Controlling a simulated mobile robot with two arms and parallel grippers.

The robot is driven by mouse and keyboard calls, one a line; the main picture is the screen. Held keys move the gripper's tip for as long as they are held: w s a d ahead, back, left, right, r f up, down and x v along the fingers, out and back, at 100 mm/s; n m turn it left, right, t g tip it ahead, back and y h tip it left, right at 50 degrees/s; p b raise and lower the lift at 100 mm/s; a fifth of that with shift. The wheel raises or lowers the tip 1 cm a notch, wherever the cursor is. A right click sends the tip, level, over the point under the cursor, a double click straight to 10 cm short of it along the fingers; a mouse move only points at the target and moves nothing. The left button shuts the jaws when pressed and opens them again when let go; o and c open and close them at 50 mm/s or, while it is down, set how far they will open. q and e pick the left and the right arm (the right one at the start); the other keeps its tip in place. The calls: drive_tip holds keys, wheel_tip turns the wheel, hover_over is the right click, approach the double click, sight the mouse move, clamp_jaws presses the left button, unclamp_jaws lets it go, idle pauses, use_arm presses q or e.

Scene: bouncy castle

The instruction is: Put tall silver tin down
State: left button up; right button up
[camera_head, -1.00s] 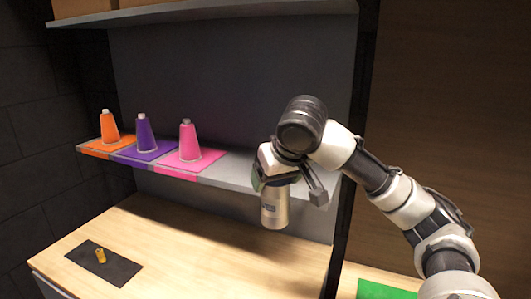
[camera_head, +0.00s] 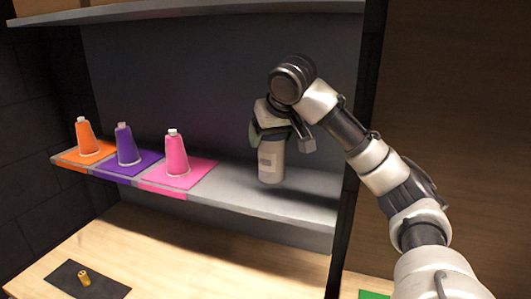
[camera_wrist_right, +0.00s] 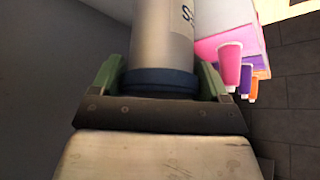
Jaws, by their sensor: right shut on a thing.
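The tall silver tin (camera_head: 271,162) is upright at the grey shelf (camera_head: 240,190), right of the pink cone. Its lower end appears at the shelf surface; I cannot tell whether it touches. My right gripper (camera_head: 272,135) is shut on the tin's upper part from above. In the right wrist view the tin (camera_wrist_right: 163,35) sits between the green fingers of the gripper (camera_wrist_right: 160,82), with a dark blue band near them. Part of a label shows on the tin. My left gripper is not in view.
Orange (camera_head: 87,138), purple (camera_head: 127,147) and pink (camera_head: 176,154) cones stand on matching mats on the shelf's left part. An upper shelf (camera_head: 190,12) is above. A small yellow object (camera_head: 84,279) rests on a black mat (camera_head: 65,275) on the wooden counter below. A dark upright post (camera_head: 357,150) bounds the right.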

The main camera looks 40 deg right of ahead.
sight(267, 153)
drive_tip(key=shift+w+d+f, duration=0.1)
drive_tip(key=shift+w+f, duration=0.35)
drive_tip(key=shift+w, duration=0.4)
drive_tip(key=shift+f+p, duration=0.5)
drive_tip(key=shift+f, duration=1.65)
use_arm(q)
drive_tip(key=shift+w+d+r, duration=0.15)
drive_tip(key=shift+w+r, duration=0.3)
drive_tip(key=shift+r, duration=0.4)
use_arm(e)
drive_tip(key=o, duration=1.2)
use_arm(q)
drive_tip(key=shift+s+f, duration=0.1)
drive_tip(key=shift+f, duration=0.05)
use_arm(e)
drive_tip(key=v, duration=1.2)
drive_tip(key=shift+r, duration=0.1)
